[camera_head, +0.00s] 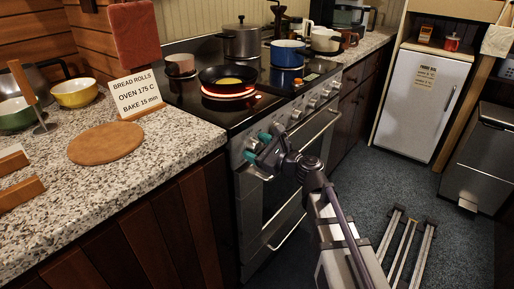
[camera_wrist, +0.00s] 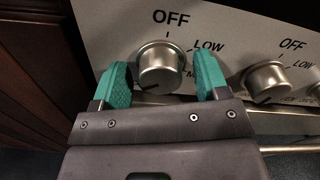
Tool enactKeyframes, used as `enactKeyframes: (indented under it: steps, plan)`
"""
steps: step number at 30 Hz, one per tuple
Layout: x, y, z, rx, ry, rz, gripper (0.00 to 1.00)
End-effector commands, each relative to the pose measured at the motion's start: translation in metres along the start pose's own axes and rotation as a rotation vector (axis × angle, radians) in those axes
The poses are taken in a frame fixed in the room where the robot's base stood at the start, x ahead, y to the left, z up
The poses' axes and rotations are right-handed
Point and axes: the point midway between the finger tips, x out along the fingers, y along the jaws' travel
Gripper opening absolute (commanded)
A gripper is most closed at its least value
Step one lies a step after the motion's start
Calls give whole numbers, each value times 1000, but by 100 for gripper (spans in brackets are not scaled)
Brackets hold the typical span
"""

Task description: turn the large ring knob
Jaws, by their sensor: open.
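A silver round knob (camera_wrist: 161,66) is the leftmost on the stove's front panel, with OFF above it and LOW at its upper right; another label is partly hidden. A dark mark shows at its lower left edge. My gripper (camera_wrist: 163,78) is open, with one teal finger on each side of this knob; the right finger looks very near its side, but I cannot tell whether it touches. In the head view my gripper (camera_head: 258,147) is at the left end of the stove front. A black pan (camera_head: 229,77) with something yellow inside sits over a red glowing ring (camera_head: 229,93).
A second knob (camera_wrist: 267,80) stands right of the first. An oven door handle (camera_head: 290,226) runs below. A granite counter (camera_head: 165,150) with a round board (camera_head: 106,143) and a bread rolls sign (camera_head: 138,96) lies left. A blue pot (camera_head: 287,54) stands on the stove.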

Motion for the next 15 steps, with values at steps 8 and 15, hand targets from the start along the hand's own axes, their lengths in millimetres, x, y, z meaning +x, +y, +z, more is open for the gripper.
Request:
enactKeyframes:
  steps: [8,15]
  plan:
    - [1,0,0,0,0,0,64]
    - [1,0,0,0,0,0,41]
